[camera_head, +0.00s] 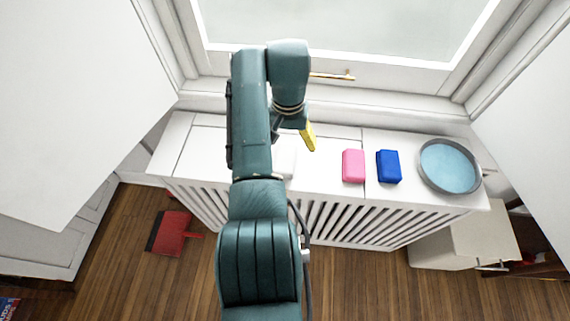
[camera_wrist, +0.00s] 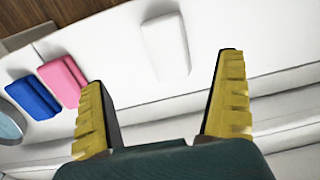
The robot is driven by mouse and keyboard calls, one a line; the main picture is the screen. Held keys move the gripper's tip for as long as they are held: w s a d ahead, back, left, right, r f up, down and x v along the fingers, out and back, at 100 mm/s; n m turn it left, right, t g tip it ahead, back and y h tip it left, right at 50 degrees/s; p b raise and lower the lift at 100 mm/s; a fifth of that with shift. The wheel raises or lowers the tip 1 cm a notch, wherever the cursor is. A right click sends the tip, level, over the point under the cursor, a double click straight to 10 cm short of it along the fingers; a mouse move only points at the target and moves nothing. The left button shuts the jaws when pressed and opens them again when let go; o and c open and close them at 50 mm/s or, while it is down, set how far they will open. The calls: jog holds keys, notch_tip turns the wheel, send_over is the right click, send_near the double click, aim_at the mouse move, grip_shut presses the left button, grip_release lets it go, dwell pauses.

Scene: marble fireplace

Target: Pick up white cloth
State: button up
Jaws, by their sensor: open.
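The white cloth (camera_wrist: 166,47) is a small folded block lying flat on the white radiator cover, ahead of my fingertips in the wrist view. In the head view only a part of it (camera_head: 285,163) shows beside my arm, which hides the rest. My gripper (camera_wrist: 163,70) is open and empty, with its two yellow-padded fingers apart. The cloth lies beyond the fingertips, roughly between their lines, and is not touched. In the head view one yellow finger (camera_head: 309,137) shows above the cover, up and to the right of the cloth.
A pink cloth (camera_head: 353,166) and a blue cloth (camera_head: 389,166) lie to the right on the white cover (camera_head: 320,150). A round pan (camera_head: 450,167) with a light blue inside is at its right end. The window with its handle (camera_head: 332,76) rises behind.

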aim_at(284, 161)
notch_tip(284, 161, down, 7)
jog(key=shift+r+b, duration=0.2)
jog(key=shift+b, duration=0.85)
jog(key=f+b, duration=0.2)
jog(key=f, duration=0.1)
jog(key=f+b, duration=0.1)
jog(key=f, duration=0.1)
jog(key=shift+w+a+b, duration=0.2)
jog(key=shift+a+b, duration=0.2)
jog(key=c, duration=1.2)
jog(key=shift+r, duration=0.1)
notch_tip(284, 161, up, 10)
jog(key=p, duration=0.5)
